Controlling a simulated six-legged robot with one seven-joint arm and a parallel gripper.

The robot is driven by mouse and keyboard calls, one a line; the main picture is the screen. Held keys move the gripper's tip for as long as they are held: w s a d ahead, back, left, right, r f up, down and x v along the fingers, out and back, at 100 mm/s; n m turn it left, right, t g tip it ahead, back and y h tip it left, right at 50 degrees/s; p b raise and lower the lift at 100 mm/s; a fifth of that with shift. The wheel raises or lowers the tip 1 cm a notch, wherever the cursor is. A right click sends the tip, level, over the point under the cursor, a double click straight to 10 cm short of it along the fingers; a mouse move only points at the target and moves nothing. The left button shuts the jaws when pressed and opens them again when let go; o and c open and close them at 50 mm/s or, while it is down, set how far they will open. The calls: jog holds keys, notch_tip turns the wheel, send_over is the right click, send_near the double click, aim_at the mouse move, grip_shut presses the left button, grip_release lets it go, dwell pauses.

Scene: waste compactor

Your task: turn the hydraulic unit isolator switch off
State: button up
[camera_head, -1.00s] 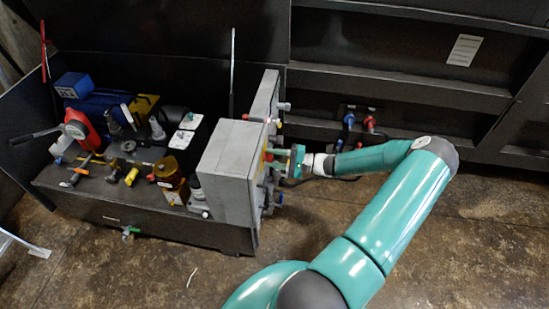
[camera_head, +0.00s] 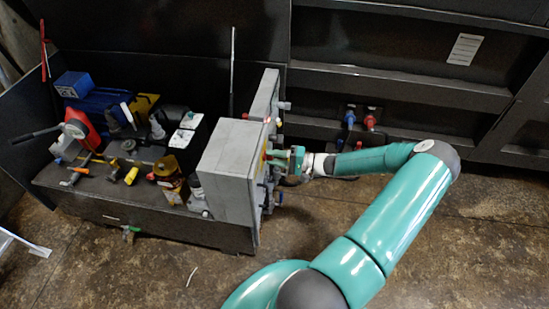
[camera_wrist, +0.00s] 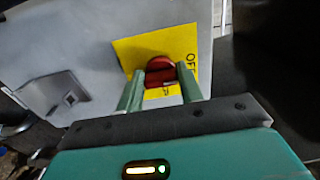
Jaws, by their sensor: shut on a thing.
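The isolator switch is a red knob (camera_wrist: 160,66) on a yellow plate (camera_wrist: 128,48) in the wrist view. The plate sits on the face of a grey cabinet (camera_wrist: 65,45). The letters "OFF" show at the plate's right side. My gripper (camera_wrist: 161,75) has its two green fingers on either side of the knob and is shut on it. The knob's exact pointing direction cannot be told.
A second grey box (camera_head: 265,95) stands behind the cabinet. A dark bench (camera_head: 150,222) at left holds a blue unit, a red part and several tools. Red and blue fittings (camera_head: 370,122) are on the dark wall behind my arm. The floor at right is clear.

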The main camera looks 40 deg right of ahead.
jog(key=o, duration=1)
jog(key=v, duration=1.3)
jog(key=shift+s+d, duration=0.2)
jog(key=shift+s, duration=0.1)
